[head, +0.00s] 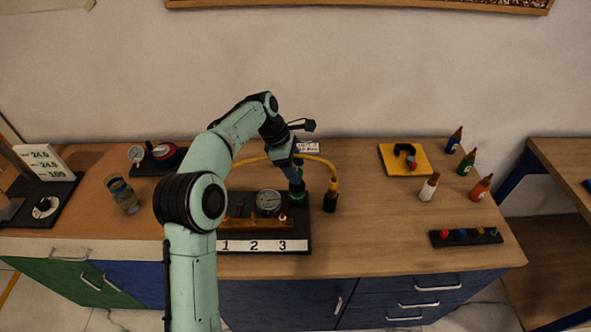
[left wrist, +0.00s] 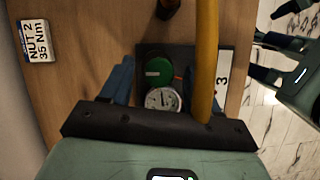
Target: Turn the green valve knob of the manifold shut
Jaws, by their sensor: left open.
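The manifold base plate (head: 307,238) stands on the bench, with a white strip numbered 1, 2, 3 along its front. The green valve knob (left wrist: 157,71) shows in the left wrist view with a pale line across its top; in the head view the knob (head: 297,196) is partly hidden by my gripper. A round gauge (head: 269,201) is beside it, and the gauge (left wrist: 163,99) also shows in the wrist view. My left gripper (head: 297,179) is open above the knob, pointing down; in the wrist view its blue fingers lie either side of the knob.
A yellow hose (head: 323,163) arches beside my left gripper to a dark fitting (head: 331,202); the hose (left wrist: 205,55) crosses close to the wrist camera. A glass (head: 123,195) stands left. A yellow board (head: 404,159) and several bottles stand right.

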